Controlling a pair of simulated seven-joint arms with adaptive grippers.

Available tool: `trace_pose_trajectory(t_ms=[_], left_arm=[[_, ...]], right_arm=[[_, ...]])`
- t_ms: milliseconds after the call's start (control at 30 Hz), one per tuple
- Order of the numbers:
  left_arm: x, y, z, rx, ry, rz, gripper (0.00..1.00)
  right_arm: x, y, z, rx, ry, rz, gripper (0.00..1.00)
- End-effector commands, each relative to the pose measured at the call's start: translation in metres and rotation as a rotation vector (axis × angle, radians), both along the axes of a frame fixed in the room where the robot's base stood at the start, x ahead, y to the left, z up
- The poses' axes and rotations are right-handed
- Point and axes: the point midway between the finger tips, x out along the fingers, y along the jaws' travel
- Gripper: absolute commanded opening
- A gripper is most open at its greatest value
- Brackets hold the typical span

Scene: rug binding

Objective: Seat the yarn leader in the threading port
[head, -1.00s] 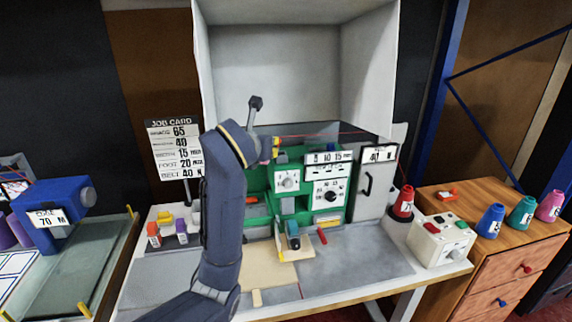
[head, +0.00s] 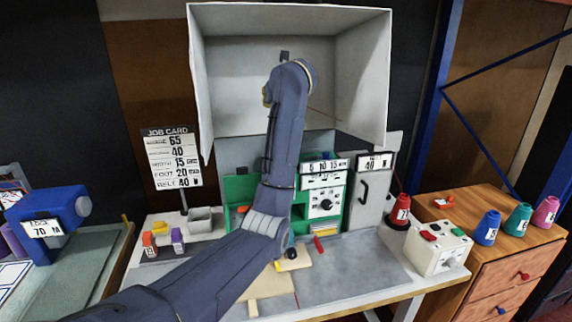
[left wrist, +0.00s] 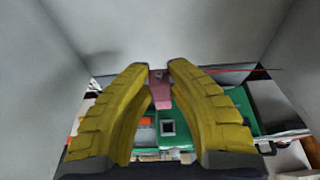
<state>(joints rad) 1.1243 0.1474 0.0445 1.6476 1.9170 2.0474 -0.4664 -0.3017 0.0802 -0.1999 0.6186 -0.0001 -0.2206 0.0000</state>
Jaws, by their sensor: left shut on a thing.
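In the left wrist view my left gripper (left wrist: 156,68) has its two yellow fingers closed at the tips on a small pinkish-red piece (left wrist: 162,94), which looks like the yarn leader. A thin red yarn (left wrist: 232,70) runs from near the fingertips to the right. The green machine (left wrist: 190,104) lies beyond and below the fingers, with a pale-framed square opening (left wrist: 167,127) on it; I cannot tell whether this is the threading port. In the head view my left arm covers the machine's middle, and the held piece is hidden. My right gripper is not in view.
A grey hood (head: 262,70) surrounds the raised arm. A grey door panel (head: 371,190) and a red cone (head: 399,212) stand right of the machine. A job card (head: 171,157) and small spools (head: 177,240) are at left. The front right bench top (head: 365,265) is clear.

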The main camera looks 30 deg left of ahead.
Motion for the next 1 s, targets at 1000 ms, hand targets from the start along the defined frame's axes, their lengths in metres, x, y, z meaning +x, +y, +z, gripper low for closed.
trace_pose_trajectory(t_ms=[1000], left_arm=[[-0.001,0.000,-0.156,0.001,0.003,0.001,0.00]], right_arm=[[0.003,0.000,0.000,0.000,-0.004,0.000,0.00]])
